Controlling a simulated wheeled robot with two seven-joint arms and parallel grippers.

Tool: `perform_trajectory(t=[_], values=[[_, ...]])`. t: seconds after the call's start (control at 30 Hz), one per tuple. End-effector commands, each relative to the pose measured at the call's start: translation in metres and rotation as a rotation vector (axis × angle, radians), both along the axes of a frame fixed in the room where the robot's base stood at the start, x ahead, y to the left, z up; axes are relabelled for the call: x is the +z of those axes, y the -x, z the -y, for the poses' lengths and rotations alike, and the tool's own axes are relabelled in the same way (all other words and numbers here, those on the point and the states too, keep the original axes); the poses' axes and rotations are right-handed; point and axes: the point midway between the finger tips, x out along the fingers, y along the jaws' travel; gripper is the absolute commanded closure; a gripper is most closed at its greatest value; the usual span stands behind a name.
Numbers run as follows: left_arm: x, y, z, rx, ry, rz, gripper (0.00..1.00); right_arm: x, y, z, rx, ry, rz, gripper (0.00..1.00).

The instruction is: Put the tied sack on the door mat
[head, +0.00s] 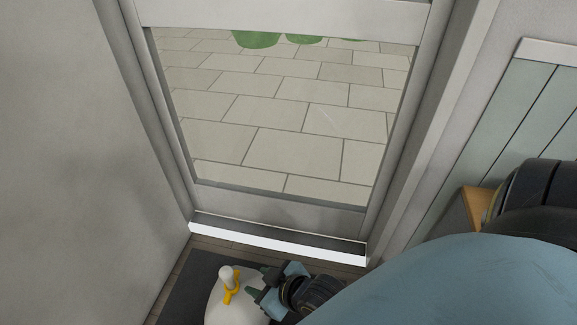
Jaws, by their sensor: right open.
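The tied sack (226,306) is white, with a yellow tie around its neck and a pale top sticking up. It stands upright at the bottom of the head view and is cut off by the lower edge. The dark grey door mat (197,276) shows behind and to the left of it; the sack appears to rest on the mat, though its base is out of view. My right gripper (259,284) is open just right of the sack's neck, its fingers pointing at it. I cannot tell whether a finger touches the sack. My left gripper is not in view.
A glazed door (287,212) with a white sill (275,242) stands just beyond the mat. A plain wall (70,150) closes off the left. Green panelling (490,140) and a wooden edge (478,205) are at the right. Green pots (256,39) stand outside on paving.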

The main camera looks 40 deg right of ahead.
Motion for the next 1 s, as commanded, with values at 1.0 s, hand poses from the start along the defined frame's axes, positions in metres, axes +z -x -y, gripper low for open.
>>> perform_trajectory(t=[1.0], values=[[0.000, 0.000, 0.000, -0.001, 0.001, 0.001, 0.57, 0.095, 0.055, 0.043, -0.090, 0.109, -0.314, 0.60]])
